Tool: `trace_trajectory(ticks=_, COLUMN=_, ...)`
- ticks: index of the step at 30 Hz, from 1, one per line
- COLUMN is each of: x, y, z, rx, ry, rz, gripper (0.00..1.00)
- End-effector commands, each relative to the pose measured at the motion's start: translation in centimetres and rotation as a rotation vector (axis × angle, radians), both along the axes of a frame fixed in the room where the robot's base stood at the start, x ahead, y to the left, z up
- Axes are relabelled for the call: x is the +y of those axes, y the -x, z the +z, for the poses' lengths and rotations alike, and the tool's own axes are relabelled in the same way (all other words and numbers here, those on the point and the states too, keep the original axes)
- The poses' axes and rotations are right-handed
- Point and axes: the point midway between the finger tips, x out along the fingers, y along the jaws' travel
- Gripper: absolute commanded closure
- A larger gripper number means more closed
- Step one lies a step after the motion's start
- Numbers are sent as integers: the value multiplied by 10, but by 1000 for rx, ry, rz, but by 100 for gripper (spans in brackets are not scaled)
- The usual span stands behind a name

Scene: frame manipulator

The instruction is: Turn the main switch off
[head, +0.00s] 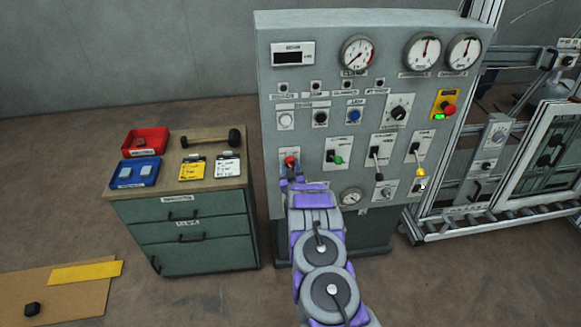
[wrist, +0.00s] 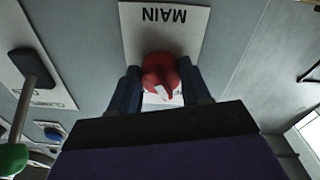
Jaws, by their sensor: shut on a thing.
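The main switch is a red knob (head: 290,161) at the left of the grey control panel (head: 268,100). In the wrist view the red knob (wrist: 160,74) sits on a white plate (wrist: 188,20) marked MAIN, which appears upside down. My gripper (head: 291,180) is at the knob, its arm reaching up from below. In the wrist view the two dark fingers of my gripper (wrist: 160,88) are on either side of the knob and shut on it. The lower part of the knob is hidden behind my gripper.
A lever with a green knob (head: 338,160) is close to the right of my gripper. More levers, gauges and buttons cover the panel, with a red emergency button (head: 449,109) at right. A drawer cabinet (head: 185,235) with trays and a hammer stands at left.

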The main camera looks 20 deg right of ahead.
Motion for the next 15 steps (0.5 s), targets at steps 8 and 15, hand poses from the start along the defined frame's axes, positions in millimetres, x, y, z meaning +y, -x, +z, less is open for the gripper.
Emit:
trace_trajectory(ticks=8, x=0, y=2, z=-5, rx=12, ry=7, rz=-2, gripper=83)
trace_trajectory(ticks=15, x=0, y=1, z=-4, rx=12, ry=6, rz=-1, gripper=46)
